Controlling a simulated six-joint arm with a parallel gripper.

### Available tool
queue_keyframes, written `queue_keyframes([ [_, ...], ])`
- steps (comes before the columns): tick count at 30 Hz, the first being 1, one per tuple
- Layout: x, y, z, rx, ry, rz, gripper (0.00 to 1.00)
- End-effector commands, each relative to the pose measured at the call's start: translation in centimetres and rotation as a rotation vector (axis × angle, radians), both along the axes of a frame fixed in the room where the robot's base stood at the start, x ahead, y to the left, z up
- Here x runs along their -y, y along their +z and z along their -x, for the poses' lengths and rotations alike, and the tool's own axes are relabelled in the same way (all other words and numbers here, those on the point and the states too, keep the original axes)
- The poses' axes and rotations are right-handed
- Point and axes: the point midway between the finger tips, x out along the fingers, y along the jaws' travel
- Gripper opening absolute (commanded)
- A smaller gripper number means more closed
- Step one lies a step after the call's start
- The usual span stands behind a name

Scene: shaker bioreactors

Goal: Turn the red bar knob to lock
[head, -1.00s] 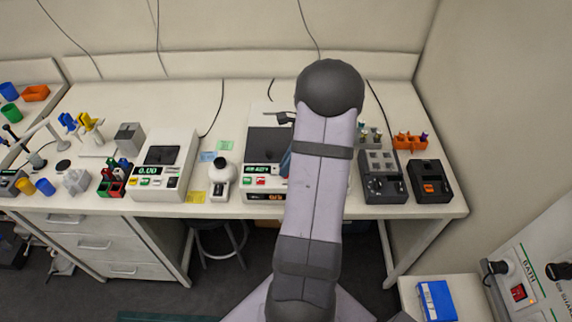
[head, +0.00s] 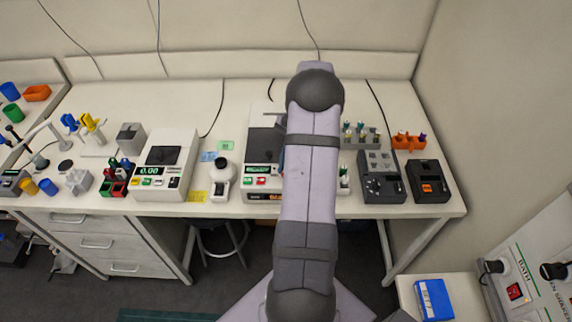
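I cannot make out a red bar knob in the head view. My arm stands across the middle and hides part of the bench device (head: 262,172) with a dark top, green display and red and green buttons.
Right are a grey block unit (head: 382,185), a black box (head: 428,182) and an orange rack (head: 408,141).

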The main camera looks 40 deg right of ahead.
Motion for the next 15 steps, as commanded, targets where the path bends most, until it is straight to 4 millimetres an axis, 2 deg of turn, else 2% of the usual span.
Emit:
queue_keyframes([
  [15, 0.02, 0.11, -0.13, 0.003, 0.482, 0.002, 0.0],
])
